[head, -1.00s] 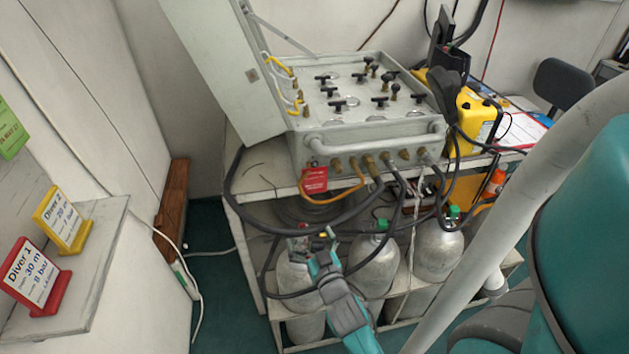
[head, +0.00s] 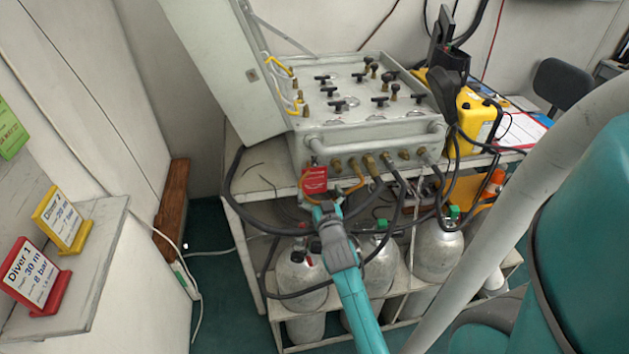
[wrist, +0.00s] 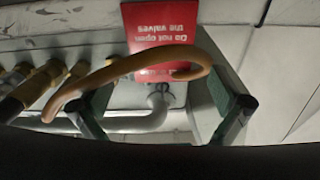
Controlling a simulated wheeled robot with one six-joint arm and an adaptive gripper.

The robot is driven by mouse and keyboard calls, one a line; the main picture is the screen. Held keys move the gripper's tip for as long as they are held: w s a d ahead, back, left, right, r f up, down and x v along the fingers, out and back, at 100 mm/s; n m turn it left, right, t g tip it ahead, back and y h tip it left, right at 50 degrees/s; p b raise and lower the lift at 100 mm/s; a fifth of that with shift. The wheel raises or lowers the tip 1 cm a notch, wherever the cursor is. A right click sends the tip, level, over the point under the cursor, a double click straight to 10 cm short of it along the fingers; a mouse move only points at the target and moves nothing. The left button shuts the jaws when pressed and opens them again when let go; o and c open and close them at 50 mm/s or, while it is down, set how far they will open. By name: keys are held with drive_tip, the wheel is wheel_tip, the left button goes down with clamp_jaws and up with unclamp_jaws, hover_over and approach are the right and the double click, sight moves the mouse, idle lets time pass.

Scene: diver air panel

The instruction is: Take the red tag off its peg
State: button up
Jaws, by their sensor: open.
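The red tag (head: 314,180) hangs at the front left of the grey valve panel (head: 375,125), below its handle bar. In the wrist view the tag (wrist: 160,32) appears upside down, with the words "Do not open the valves". An orange hose (wrist: 120,71) crosses in front of part of it. My gripper (head: 319,203) is open and empty, just below the tag in the head view. The peg is hard to make out.
Brass fittings (head: 370,163) with black hoses line the panel front, right of the tag. Grey gas cylinders (head: 438,250) stand on the rack below. A shelf (head: 95,275) with diver signs is at the left; open floor (head: 215,290) lies between.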

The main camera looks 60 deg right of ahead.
sight(315, 180)
drive_tip(key=shift+x, duration=2.75)
drive_tip(key=shift+w+f, duration=0.1)
drive_tip(key=c, duration=0.8)
